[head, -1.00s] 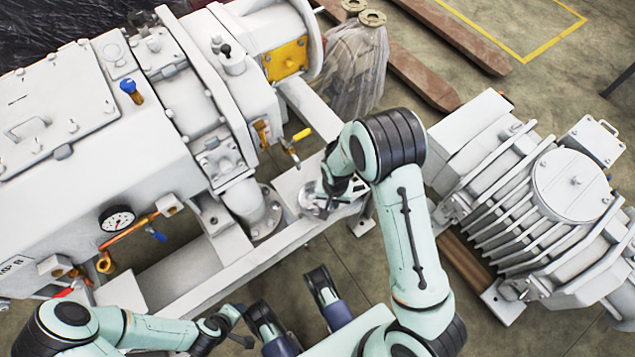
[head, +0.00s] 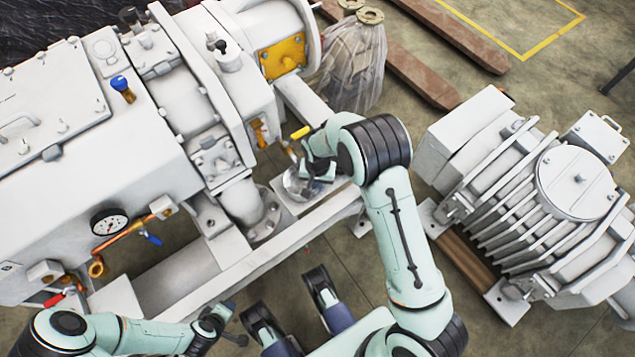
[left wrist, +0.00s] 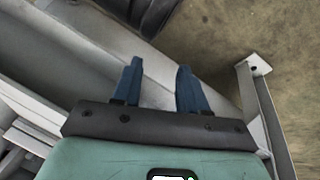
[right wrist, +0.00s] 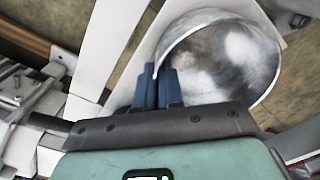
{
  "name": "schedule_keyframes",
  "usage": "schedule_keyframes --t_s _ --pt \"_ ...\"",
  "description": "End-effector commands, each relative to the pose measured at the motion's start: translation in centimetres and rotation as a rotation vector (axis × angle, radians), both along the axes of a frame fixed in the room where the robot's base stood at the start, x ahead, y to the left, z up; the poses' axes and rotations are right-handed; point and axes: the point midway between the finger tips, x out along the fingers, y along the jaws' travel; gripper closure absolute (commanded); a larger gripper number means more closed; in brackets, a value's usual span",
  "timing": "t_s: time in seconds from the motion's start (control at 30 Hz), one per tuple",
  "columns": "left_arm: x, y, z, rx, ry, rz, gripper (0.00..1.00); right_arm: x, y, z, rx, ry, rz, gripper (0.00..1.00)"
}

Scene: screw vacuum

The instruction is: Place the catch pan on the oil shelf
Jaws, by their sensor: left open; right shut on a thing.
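The catch pan (head: 299,187) is a round, shiny metal bowl. It shows more fully in the right wrist view (right wrist: 225,62). My right gripper (right wrist: 160,80) is shut on its rim, at the left side of the bowl in that view. In the head view my right forearm and hand hide part of the pan. The pan is over a flat white plate (head: 297,208), which looks like the oil shelf, below the yellow-handled valve. I cannot tell whether pan and plate touch. My left gripper (left wrist: 157,85) is open and empty, low over the white frame, away from the pan.
The valve with the yellow handle (head: 300,132) is close above the pan. The large white pump (head: 110,165) fills the left, with a pipe flange (head: 262,222) beside the plate. A finned motor unit (head: 530,200) stands at the right. A frame beam (head: 250,268) runs in front.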

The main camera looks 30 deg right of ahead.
Motion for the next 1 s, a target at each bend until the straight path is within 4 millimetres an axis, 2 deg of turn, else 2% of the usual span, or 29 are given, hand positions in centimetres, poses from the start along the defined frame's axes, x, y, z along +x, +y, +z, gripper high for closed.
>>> schedule_keyframes --t_s 0.03,0.13,0.43,0.57,1.0 --pt "0.0 0.1 -0.2 0.001 0.001 0.001 0.57 0.0 0.0 -0.3 0.001 0.001 0.000 1.00" --pt "0.0 0.1 -0.1 0.002 0.001 0.001 0.57 0.0 0.0 -0.3 0.000 0.001 0.000 0.67" --pt "0.0 0.1 -0.1 0.001 0.001 0.001 0.57 0.0 0.0 -0.2 0.001 0.001 0.000 0.67" --pt "-0.3 -0.2 0.4 -0.004 0.007 -0.003 0.57 0.0 0.0 0.9 0.000 -0.001 0.001 0.67" --pt "-4.2 -2.2 3.2 -0.055 0.110 -0.046 0.57 0.0 0.0 9.9 0.001 -0.003 0.001 0.67"
